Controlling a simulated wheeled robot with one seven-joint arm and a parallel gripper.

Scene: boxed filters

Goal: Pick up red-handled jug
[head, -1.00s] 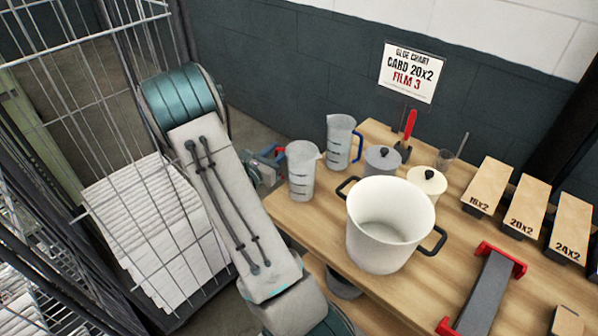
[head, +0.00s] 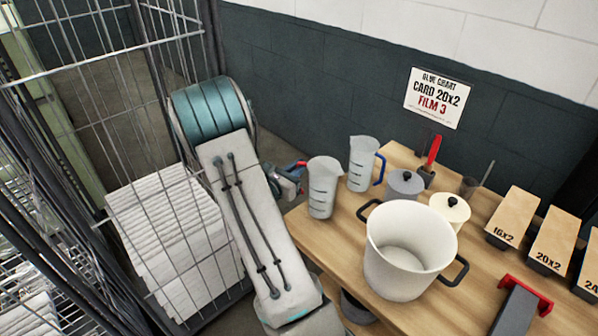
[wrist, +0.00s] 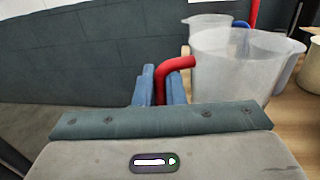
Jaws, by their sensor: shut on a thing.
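The red-handled jug (head: 322,188) is a clear, upright measuring jug with dark marks, at the far left end of the wooden table. Its red handle faces left, towards my gripper (head: 296,174). In the wrist view, the red handle (wrist: 178,66) stands between the two blue fingers of my gripper (wrist: 160,85), which is shut on it. The jug's body (wrist: 235,65) is just to the right of the fingers there. I cannot tell whether its base touches the table. A similar jug with a blue handle (head: 362,163) stands close behind it.
A white pot (head: 405,265) with dark handles stands right of the jug on the table (head: 340,240). Two lidded pots (head: 404,186) (head: 450,209) and labelled boxes (head: 513,216) are further right. A wire cage with white stacks (head: 165,235) is left of my arm.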

